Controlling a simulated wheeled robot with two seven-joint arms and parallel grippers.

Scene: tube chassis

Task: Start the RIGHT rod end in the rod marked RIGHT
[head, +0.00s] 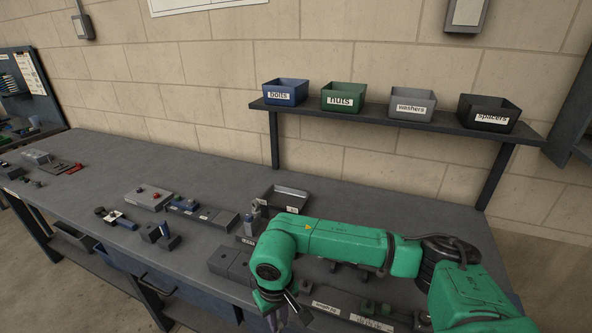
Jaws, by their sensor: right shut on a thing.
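My right arm comes in from the lower right, and its gripper (275,318) points down at the bottom edge of the head view. Its fingers are partly cut off there. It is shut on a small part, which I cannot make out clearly. A dark fixture with white labels (326,308) lies just right of the gripper, partly under my arm. The label text is too small to read, so I cannot tell which rod is marked RIGHT. A small upright metal piece (256,208) stands behind my wrist; I cannot tell whether it is a rod end. My left gripper is not in view.
A grey open tray (286,193) sits behind my arm. Dark blocks (229,260) lie left of my wrist. A shelf (372,118) with labelled bins stands at the back.

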